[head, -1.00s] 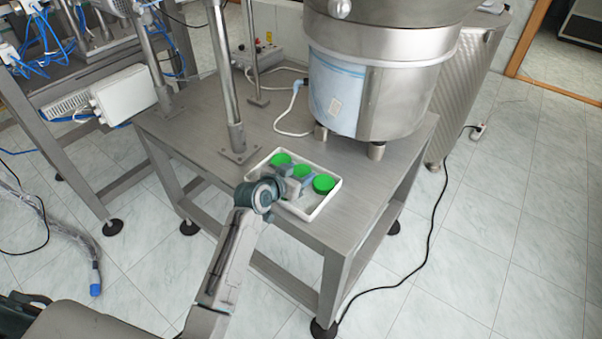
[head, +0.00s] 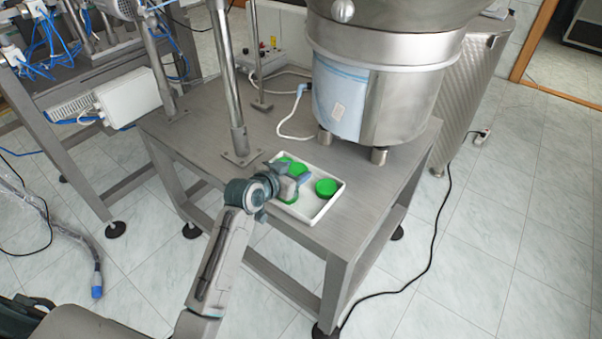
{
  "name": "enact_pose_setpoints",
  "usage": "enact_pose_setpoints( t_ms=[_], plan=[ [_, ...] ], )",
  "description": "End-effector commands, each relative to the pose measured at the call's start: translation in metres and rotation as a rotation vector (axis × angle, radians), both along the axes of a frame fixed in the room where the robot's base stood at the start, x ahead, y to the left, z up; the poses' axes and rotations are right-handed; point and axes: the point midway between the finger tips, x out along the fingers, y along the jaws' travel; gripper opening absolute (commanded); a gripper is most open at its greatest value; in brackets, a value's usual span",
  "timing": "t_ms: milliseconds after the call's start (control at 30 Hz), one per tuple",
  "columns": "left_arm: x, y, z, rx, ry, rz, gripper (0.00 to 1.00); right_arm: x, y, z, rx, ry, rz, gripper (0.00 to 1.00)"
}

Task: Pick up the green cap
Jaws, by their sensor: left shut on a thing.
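Three patches of green cap show in or over the white tray (head: 322,212) on the metal table. One green cap (head: 327,188) lies clear at the tray's right end. Another green cap (head: 296,166) shows behind my left gripper, partly covered by it. A third bit of green cap (head: 289,199) shows just below the gripper. My left gripper (head: 293,183) is over the left half of the tray, shut on a green cap that its fingers mostly hide. I cannot tell how far that cap is above the tray floor. My right gripper is not in view.
A large steel bowl feeder (head: 385,85) stands behind the tray. A steel post (head: 227,85) rises from the table (head: 185,137) at the tray's left. A control box (head: 268,60) and cables lie farther back. The table's front edge is close to the tray.

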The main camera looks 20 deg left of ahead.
Motion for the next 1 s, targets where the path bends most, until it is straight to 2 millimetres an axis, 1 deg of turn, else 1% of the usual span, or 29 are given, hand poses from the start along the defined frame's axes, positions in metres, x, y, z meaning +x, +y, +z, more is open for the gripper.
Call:
enact_pose_setpoints(
  t_ms=[33, 200, 300, 467, 600, 700, 1000],
  plan=[
    [-0.011, 0.008, 0.000, 0.005, -0.001, 0.000, 0.30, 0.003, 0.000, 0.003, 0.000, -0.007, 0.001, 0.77],
    [-0.050, 0.035, 0.004, 0.008, 0.000, -0.002, 0.30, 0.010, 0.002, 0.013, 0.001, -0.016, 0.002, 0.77],
    [-0.070, 0.049, 0.007, 0.007, 0.000, -0.002, 0.30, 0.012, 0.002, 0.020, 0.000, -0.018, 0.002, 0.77],
    [-0.093, 0.064, 0.010, 0.003, 0.000, -0.002, 0.30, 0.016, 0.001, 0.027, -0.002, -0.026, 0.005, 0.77],
    [-0.104, 0.073, 0.012, 0.003, -0.001, 0.000, 0.30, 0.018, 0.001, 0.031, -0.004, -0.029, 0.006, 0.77],
    [-0.109, 0.076, 0.013, 0.000, -0.002, 0.000, 0.30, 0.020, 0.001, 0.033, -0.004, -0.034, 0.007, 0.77],
    [-0.112, 0.077, 0.014, -0.002, -0.001, -0.001, 0.30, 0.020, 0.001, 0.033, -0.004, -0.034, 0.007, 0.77]
  ],
)
